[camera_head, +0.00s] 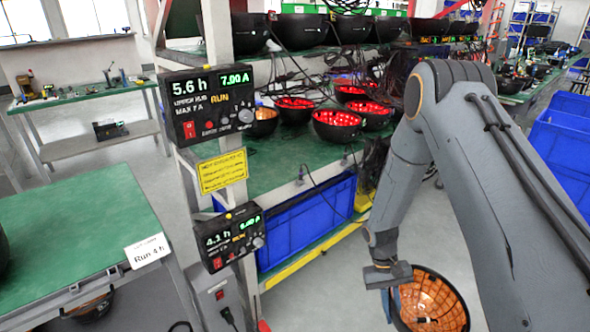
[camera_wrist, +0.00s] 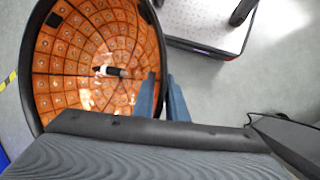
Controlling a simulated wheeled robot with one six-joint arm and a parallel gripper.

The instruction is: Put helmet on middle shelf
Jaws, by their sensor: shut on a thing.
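My gripper (camera_wrist: 163,98) is shut on the rim of a helmet (camera_wrist: 75,40), a black shell with an orange tiled lining whose open side faces the wrist camera. In the head view the helmet (camera_head: 432,298) hangs below my arm at the lower right, above the floor and in front of the rack; the fingertips are hard to see there. The middle shelf (camera_head: 270,165) is a green board with several helmets lit red inside, mostly toward its back. Its front left part is bare. My arm hides part of the shelf's right side.
Control boxes (camera_head: 210,103) and a yellow sign (camera_head: 222,171) are on the rack's front post. Cables hang over the middle shelf. Blue bins (camera_head: 305,225) stand below it. A green table (camera_head: 75,245) is at the left, and more blue bins (camera_head: 560,135) are at the right.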

